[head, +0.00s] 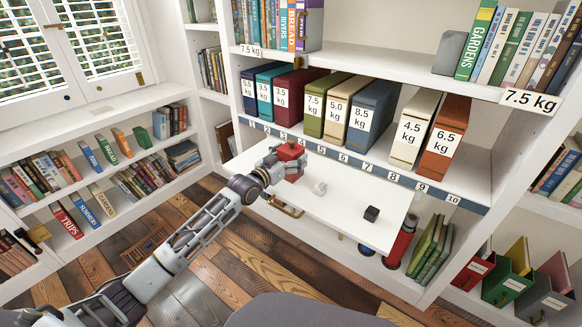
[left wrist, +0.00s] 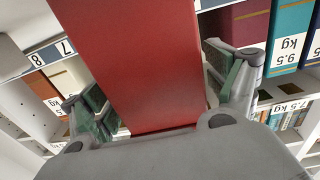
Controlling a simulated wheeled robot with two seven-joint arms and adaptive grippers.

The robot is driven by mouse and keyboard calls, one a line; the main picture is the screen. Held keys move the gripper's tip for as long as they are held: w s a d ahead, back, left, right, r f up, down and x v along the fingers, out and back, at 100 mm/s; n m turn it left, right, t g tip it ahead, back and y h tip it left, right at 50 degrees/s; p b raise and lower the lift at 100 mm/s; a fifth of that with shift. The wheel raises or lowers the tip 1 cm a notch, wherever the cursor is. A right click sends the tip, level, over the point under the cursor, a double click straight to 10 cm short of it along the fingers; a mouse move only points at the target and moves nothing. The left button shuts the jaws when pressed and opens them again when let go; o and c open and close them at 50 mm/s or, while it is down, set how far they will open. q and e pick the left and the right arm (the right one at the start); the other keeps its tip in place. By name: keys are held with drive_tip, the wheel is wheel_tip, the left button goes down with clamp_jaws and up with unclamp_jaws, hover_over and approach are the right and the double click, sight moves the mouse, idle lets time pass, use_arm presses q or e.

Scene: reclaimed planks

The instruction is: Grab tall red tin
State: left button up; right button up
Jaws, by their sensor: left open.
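The tall red tin (head: 291,152) stands on the pulled-out white board (head: 345,212), near its left end. My left gripper (head: 276,164) is at the tin, on its near left side. In the left wrist view the tin (left wrist: 135,55) fills the middle as a plain red block between the two fingers. The fingers (left wrist: 165,95) are open, one on each side, and I cannot tell whether either touches it. The tin's lower part is partly hidden by the gripper in the head view. My right gripper does not show.
A small white piece (head: 319,188) and a black block (head: 371,213) lie on the board to the right of the tin. Labelled binders (head: 295,95) stand on the shelf behind. A red cylinder (head: 400,243) stands below the board's right end.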

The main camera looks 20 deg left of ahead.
sight(291, 140)
use_arm(q)
drive_tip(key=shift+c, duration=0.5)
drive_tip(key=c, duration=1.5)
drive_tip(key=shift+r, duration=0.2)
drive_tip(key=shift+c, duration=0.4)
drive_tip(key=shift+r, duration=0.15)
drive_tip(key=shift+r+p, duration=0.4)
drive_tip(key=shift+r, duration=0.3)
wheel_tip(291, 140, up, 6)
drive_tip(key=p, duration=0.2)
drive_tip(key=shift+r+p, duration=0.25)
drive_tip(key=shift+p, duration=0.05)
drive_tip(key=shift+r+p, duration=0.3)
drive_tip(key=shift+r, duration=0.65)
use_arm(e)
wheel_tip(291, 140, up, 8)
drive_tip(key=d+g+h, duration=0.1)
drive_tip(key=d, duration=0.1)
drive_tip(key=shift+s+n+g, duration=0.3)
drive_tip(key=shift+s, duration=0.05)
